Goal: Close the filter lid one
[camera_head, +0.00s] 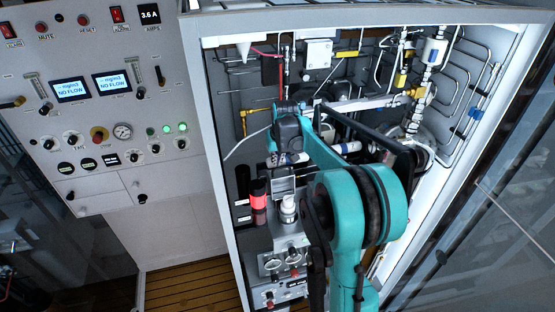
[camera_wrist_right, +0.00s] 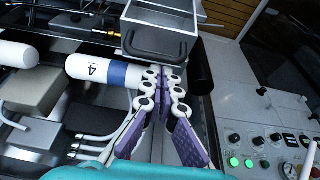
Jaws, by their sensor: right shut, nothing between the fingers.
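My right arm (camera_head: 372,205) reaches into the open cabinet. In the wrist view my right gripper (camera_wrist_right: 164,75) has its purple fingers together with nothing between them. Its tips are close below a grey metal box (camera_wrist_right: 185,12) with a dark handle (camera_wrist_right: 158,48); I cannot tell whether they touch. The box also shows in the head view (camera_head: 283,184). No label marks filter lid one, so I cannot tell whether this box is part of it. A white cylinder (camera_wrist_right: 92,68) with a blue band and a "4" lies beside the fingertips. My left gripper is out of view.
The white cabinet frame (camera_head: 222,150) bounds the opening on both sides. A control panel (camera_head: 100,110) stands at the left. Pipes (camera_head: 470,90) line the right wall.

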